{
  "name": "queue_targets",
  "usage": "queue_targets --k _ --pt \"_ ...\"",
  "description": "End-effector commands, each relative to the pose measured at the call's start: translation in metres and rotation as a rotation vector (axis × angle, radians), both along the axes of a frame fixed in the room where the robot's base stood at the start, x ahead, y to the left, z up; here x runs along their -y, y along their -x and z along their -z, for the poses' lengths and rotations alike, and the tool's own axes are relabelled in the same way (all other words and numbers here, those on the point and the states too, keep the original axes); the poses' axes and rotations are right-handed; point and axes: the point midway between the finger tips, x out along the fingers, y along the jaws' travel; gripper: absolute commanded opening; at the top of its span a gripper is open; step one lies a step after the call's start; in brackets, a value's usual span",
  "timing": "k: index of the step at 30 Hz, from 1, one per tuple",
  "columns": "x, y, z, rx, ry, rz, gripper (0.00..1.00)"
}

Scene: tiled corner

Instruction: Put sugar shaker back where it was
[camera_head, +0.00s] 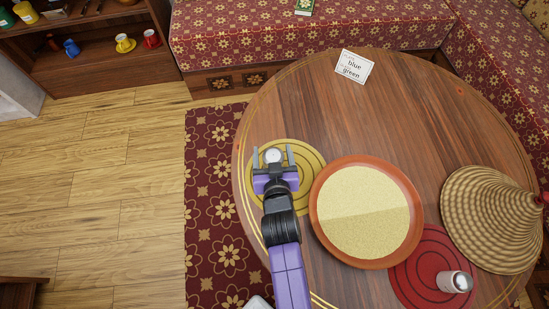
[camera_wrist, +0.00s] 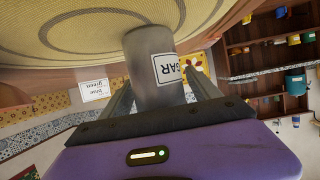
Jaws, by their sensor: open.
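The sugar shaker (camera_wrist: 150,68) is a grey metal cylinder with a white label reading "GAR" in the wrist view. It stands on the round yellow mat (camera_head: 311,163) at the table's left side; in the head view its pale top (camera_head: 272,155) shows between my fingers. My gripper (camera_head: 272,152) is open, with one finger on each side of the shaker; it also shows in the wrist view (camera_wrist: 155,95). I cannot tell whether a finger touches it. A second shaker (camera_head: 454,282), whitish with a metal top, is on the red mat (camera_head: 428,246).
A wide terracotta dish (camera_head: 417,212) of pale grain stands right of my arm. A woven conical lid (camera_head: 490,215) lies at the table's right. A card (camera_head: 354,67) reading "blue" and "green" is at the back. The wooden table (camera_head: 400,115) is clear behind the dish.

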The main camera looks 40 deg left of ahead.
Motion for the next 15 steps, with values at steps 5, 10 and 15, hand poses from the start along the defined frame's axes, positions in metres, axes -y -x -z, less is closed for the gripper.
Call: queue_targets --k 5,10,15 --pt "0.021 0.020 -0.011 -0.003 0.001 0.002 0.71" --pt "0.046 0.043 -0.024 -0.003 0.001 0.002 0.71" --pt "0.065 0.062 -0.035 -0.003 0.001 0.002 0.71"
